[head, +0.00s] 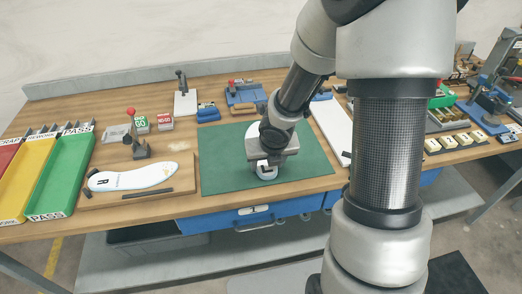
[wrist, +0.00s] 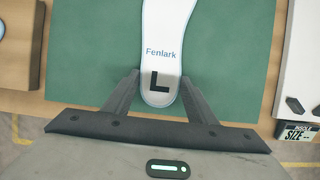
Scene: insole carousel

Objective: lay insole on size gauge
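A white insole with a pale blue rim, marked "Fenlark" and "L" (wrist: 161,55), lies over the green mat (wrist: 85,60) in the wrist view, its heel toward me. My gripper (wrist: 160,72) has one finger at each side of the heel. The fingertips are very close to its edges; whether they press on it is not clear. In the head view my gripper (head: 268,160) is low over the mat, and my wrist hides much of the insole (head: 265,173). The size gauge, a white board (head: 334,126), is right of the mat; its "INSOLE SIZE" label (wrist: 298,133) shows in the wrist view.
At left, another insole marked "R" (head: 133,177) lies on a wooden board beside a red-knobbed clamp (head: 133,135). Green (head: 61,175) and yellow (head: 27,180) trays stand at the far left. Small fixtures line the back. My arm hides part of the gauge board.

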